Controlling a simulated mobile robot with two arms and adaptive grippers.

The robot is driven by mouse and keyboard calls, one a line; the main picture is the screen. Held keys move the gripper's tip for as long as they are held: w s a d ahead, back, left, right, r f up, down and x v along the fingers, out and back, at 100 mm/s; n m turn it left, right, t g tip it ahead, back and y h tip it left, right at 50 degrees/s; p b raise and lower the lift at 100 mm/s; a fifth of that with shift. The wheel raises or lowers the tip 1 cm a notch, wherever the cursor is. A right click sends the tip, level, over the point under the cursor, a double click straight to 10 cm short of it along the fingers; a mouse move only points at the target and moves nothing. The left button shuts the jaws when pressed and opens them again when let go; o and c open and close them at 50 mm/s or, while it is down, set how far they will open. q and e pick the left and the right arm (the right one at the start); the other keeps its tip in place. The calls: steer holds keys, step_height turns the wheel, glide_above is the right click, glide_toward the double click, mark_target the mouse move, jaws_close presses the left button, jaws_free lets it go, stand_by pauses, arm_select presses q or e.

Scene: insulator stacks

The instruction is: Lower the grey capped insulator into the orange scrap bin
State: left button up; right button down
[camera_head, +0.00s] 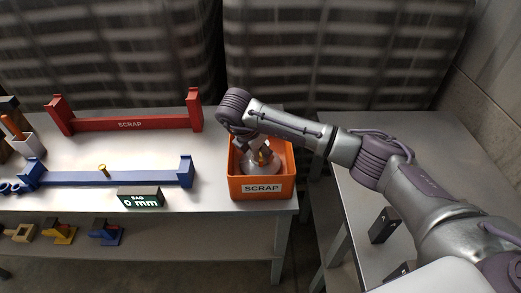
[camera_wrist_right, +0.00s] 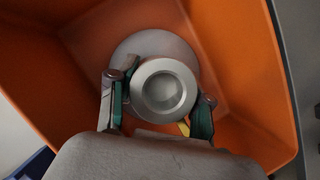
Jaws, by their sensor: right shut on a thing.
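The orange scrap bin (camera_head: 262,188) stands at the right end of the table, with a SCRAP label on its front. Its orange wall (camera_wrist_right: 238,60) fills much of the right wrist view. The grey capped insulator (camera_wrist_right: 163,92) is inside the bin's outline, its round cap facing the camera and a wider pale disc behind it. Its lower part (camera_head: 258,168) shows in the head view below my wrist. My right gripper (camera_wrist_right: 160,112) is shut on the insulator, one finger on each side of the cap. I cannot tell whether the insulator touches the bin floor. My left gripper is not in view.
A red cradle (camera_head: 130,125) marked SCRAP and a blue cradle (camera_head: 115,179) stand on the table left of the bin. A small brass piece (camera_head: 102,168) and a sign reading 0 mm (camera_head: 140,198) are near the blue cradle. Another table (camera_head: 345,190) stands to the right.

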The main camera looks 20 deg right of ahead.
steer(key=shift+f, duration=0.3)
stand_by(0.4)
steer(key=shift+c, duration=2)
jaws_free()
steer(key=shift+f, duration=0.1)
steer(key=v, duration=1.2)
